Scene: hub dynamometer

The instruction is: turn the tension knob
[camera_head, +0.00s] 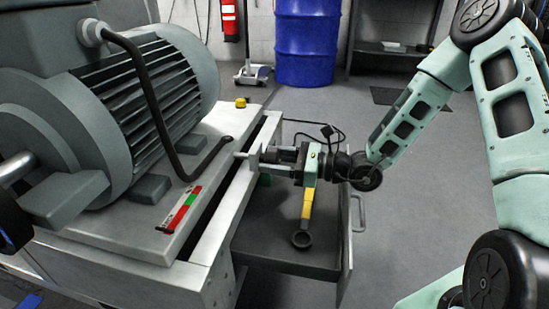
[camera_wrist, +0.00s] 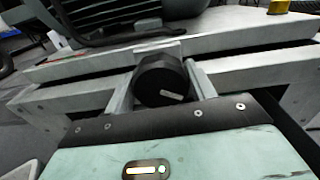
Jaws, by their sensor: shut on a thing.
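The tension knob (camera_wrist: 161,80) is a black, faceted knob with a small pale mark on its face, seen in the wrist view at the side of the pale machine bed. My gripper (camera_wrist: 160,88) has one finger on each side of it and is shut on it. In the head view my gripper (camera_head: 252,158) reaches in from the right to the bed's side, above an open drawer. The knob is hidden there behind the fingers.
A large grey motor (camera_head: 130,100) stands on the bed, with a black cable curving down. The open drawer (camera_head: 270,245) below my gripper holds a yellow-handled tool (camera_head: 306,210). A blue drum (camera_head: 306,45) stands behind. The floor at right is clear.

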